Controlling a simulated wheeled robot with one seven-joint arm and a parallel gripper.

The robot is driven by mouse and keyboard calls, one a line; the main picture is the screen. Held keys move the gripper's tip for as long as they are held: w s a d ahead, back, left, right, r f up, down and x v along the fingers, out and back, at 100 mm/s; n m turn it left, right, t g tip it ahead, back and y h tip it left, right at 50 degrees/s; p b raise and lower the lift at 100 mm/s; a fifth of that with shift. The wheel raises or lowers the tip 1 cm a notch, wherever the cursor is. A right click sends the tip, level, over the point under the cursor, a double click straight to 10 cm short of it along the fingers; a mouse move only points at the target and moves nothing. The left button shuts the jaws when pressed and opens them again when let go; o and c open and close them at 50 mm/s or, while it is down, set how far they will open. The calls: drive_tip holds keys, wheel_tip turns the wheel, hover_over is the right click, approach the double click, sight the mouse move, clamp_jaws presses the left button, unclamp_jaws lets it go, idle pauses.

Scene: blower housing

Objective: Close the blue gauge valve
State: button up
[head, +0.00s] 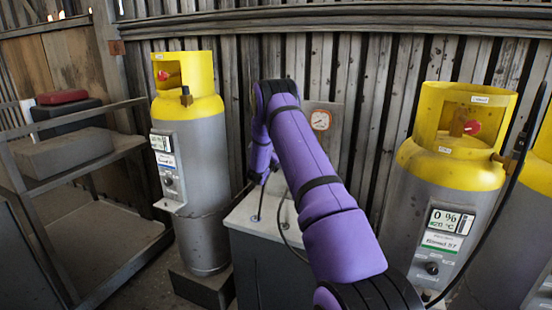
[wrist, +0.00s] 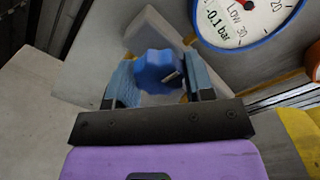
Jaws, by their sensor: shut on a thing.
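The blue gauge valve (wrist: 158,72) is a lobed blue knob in the upper middle of the wrist view. My gripper (wrist: 160,82) has one finger on each side of the knob and is shut on it. A blue-rimmed gauge (wrist: 243,18) marked "Low" sits just above and to the right, reading -0.1 bar. In the head view my purple arm reaches toward the grey cabinet and hides the knob, the blue gauge and my fingers.
A red-faced gauge (head: 320,120) is on the panel behind my arm. Yellow-topped grey cylinders stand at the left (head: 205,180) and right (head: 440,190). A metal cart (head: 95,215) is at far left. Thin dark hoses hang around the cabinet (head: 245,215).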

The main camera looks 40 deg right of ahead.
drive_tip(key=o, duration=0.9)
drive_tip(key=v, duration=1)
drive_tip(key=shift+s+a+f, duration=0.1)
drive_tip(key=shift+s+a, duration=0.05)
drive_tip(key=shift+a, duration=0.2)
